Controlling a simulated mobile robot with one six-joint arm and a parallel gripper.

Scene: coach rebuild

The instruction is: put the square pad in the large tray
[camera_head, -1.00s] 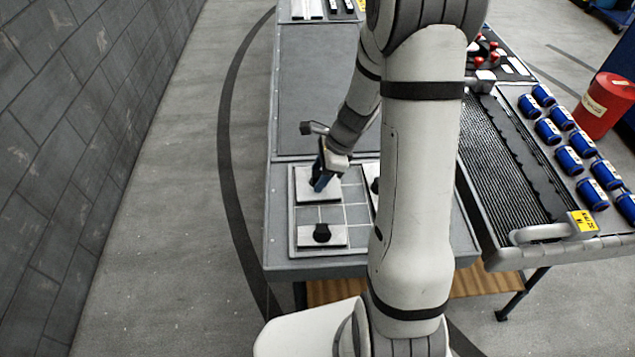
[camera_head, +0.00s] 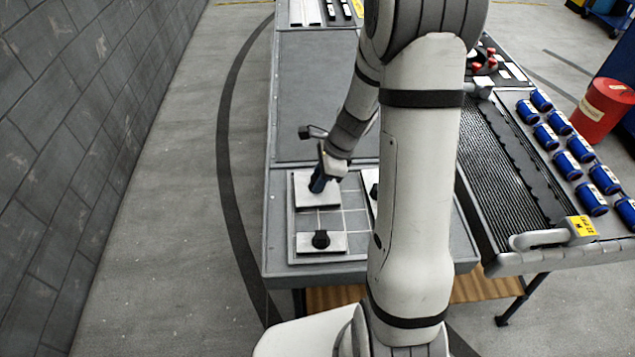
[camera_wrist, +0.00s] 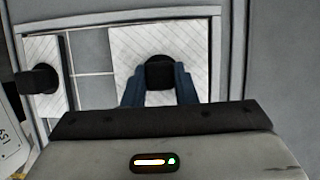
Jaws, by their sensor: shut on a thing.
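The square pad (camera_head: 309,197) is a pale plate with a black knob, at the far left of the shallow gridded tray (camera_head: 354,223) on the table. It also shows in the wrist view (camera_wrist: 125,45). My gripper (camera_head: 317,186) is over it; its blue fingers (camera_wrist: 160,88) are shut on the knob. I cannot tell whether the pad rests on the tray or is slightly raised. A large, empty grey recessed surface (camera_head: 320,90) lies behind the gridded tray and may be the large tray.
A smaller rectangular pad with a black knob (camera_head: 308,246) lies at the near left of the gridded tray. Another pad at right is mostly hidden by my arm. A side table holds a black ribbed mat (camera_head: 500,160) and several blue cans (camera_head: 590,197). A wall stands left.

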